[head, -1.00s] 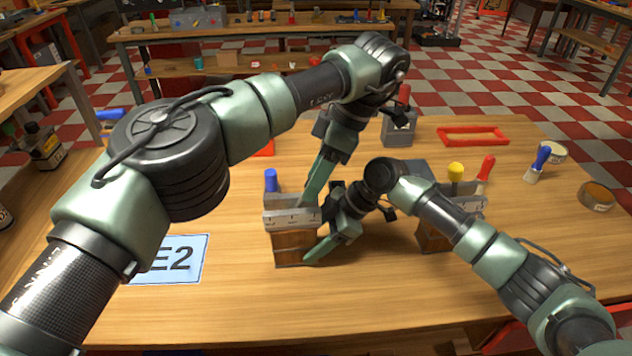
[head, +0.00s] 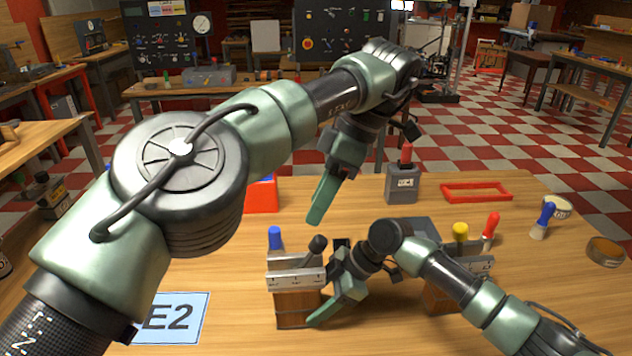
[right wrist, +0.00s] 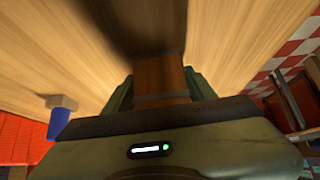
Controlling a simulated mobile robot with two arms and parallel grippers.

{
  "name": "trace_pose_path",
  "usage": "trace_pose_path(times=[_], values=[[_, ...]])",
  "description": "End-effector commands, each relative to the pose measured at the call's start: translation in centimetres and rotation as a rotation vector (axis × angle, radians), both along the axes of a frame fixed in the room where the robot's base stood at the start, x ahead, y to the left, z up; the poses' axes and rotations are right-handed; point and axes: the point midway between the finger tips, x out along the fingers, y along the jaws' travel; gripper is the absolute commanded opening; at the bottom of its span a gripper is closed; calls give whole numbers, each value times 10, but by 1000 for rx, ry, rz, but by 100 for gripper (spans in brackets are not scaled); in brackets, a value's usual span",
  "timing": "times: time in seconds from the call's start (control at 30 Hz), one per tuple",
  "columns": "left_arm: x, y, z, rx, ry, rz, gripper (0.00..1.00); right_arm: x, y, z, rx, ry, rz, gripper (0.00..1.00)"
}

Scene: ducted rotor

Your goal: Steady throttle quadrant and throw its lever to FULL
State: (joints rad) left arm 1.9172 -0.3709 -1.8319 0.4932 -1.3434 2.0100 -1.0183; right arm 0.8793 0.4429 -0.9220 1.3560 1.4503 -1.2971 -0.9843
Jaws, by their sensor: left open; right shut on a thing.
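The throttle quadrant (head: 292,307) is a wooden block with a pale metal plate on top, standing upright on the table in the head view. Its lever (head: 318,243) has a black knob and leans toward the right end of the plate; the plate's marks are too small to read. My right gripper (head: 322,312) is shut on the wooden block from the right; the block also shows between its fingers in the right wrist view (right wrist: 160,77). My left gripper (head: 324,203) is open and empty, above the knob and apart from it.
A second wooden block with a metal plate (head: 440,293) stands partly behind my right arm. A blue-handled thing (head: 275,238) is just behind the quadrant. A grey box with a red handle (head: 403,182) and a red frame (head: 476,192) lie farther back. An E2 card (head: 172,318) lies at left.

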Motion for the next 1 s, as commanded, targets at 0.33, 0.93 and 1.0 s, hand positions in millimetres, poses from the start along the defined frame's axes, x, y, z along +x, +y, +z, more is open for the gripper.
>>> trace_pose_path(times=[0.33, 0.93, 1.0], values=[[0, 0, 0, 0, 0, 0, 48, 0, 0, 1, 1, -1, -1, 75], [0, 0, 0, 0, 0, 0, 48, 2, -20, 25, 1, -4, -3, 81], [0, 0, 0, 0, 0, 0, 48, 2, -30, 37, 0, -4, -3, 81]])
